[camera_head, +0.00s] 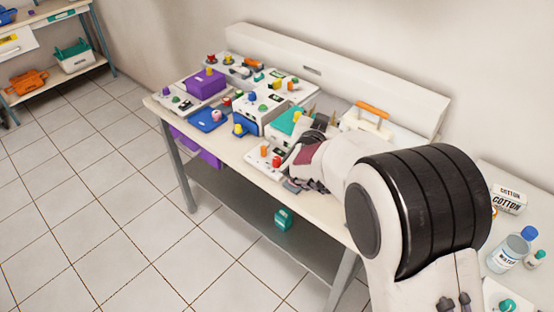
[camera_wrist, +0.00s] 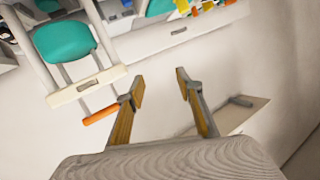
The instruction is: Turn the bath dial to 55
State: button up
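Several small units with coloured knobs stand on the table (camera_head: 200,150) in the head view. They include a white box with a blue knob (camera_head: 252,97), a purple-topped box (camera_head: 206,82) and a teal-topped unit (camera_head: 284,122). I cannot tell which knob is the bath dial, and no scale can be read. My gripper is near the teal-topped unit in the head view, partly hidden by my arm. In the wrist view my gripper (camera_wrist: 160,82) is open and empty, its two fingers apart. A teal rounded part (camera_wrist: 65,41) shows at upper left there.
A white unit with an orange handle (camera_head: 373,109) stands behind my arm; an orange bar (camera_wrist: 100,115) shows in the wrist view. A low white panel (camera_head: 340,85) runs along the back. Bottles (camera_head: 510,250) and a cotton box (camera_head: 508,200) stand at right.

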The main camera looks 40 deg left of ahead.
jog(key=t, duration=0.2)
send_over(275, 162)
jog(key=w+d, duration=0.2)
jog(key=d, duration=0.1)
notch_tip(275, 162, down, 10)
jog(key=r, duration=0.1)
jog(key=shift+t+h, duration=0.7)
jog(key=s+f, duration=0.2)
jog(key=s+a+f, duration=0.1)
jog(key=s+f, duration=0.1)
jog(key=f, duration=0.1)
jog(key=s+f, duration=0.3)
jog(key=shift+a+f, duration=0.25)
jog(key=shift+s+f, duration=0.4)
jog(key=shift+s, duration=0.15)
jog(key=shift+x, duration=3.85)
jog(key=shift+d, duration=0.1)
grip_shut()
